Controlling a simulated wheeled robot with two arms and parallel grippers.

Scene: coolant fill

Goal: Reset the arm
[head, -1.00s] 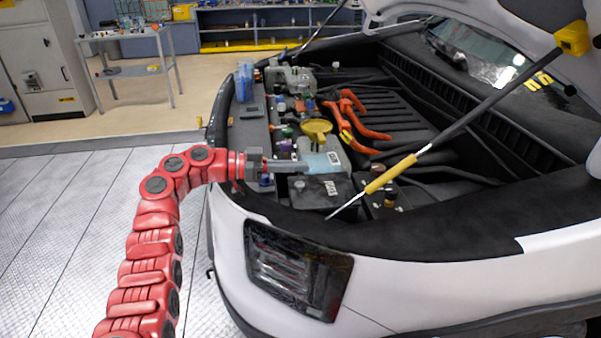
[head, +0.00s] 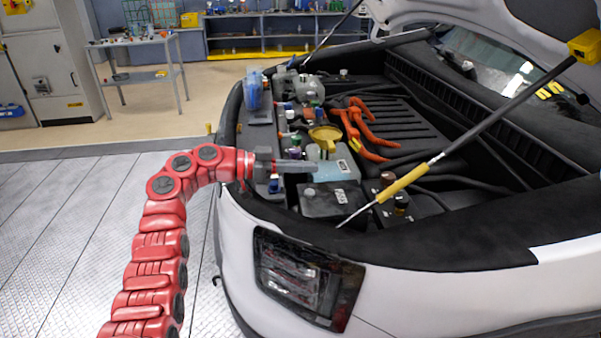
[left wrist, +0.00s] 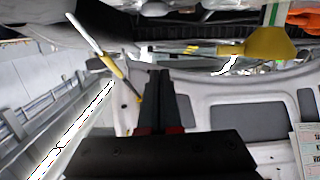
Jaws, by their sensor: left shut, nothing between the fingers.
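My left arm is red and comes in from the lower left of the head view. Its grey gripper (head: 296,167) reaches over the front left edge of the open engine bay, with its fingers pointing right. The fingers are shut and hold nothing. In the left wrist view the shut dark fingers (left wrist: 158,95) point up the picture. A yellow funnel (head: 324,137) stands among the bottles in the bay, just beyond the fingers in the head view; a yellow funnel-like shape (left wrist: 268,42) is at the top right of the wrist view. My right gripper does not show.
The white car (head: 420,300) has its hood (head: 450,12) raised. A strut with a yellow sleeve (head: 402,184) slants across the bay right of my gripper. Orange cables (head: 362,130) and a blue bottle (head: 253,92) are in the bay. Open floor (head: 60,250) lies left.

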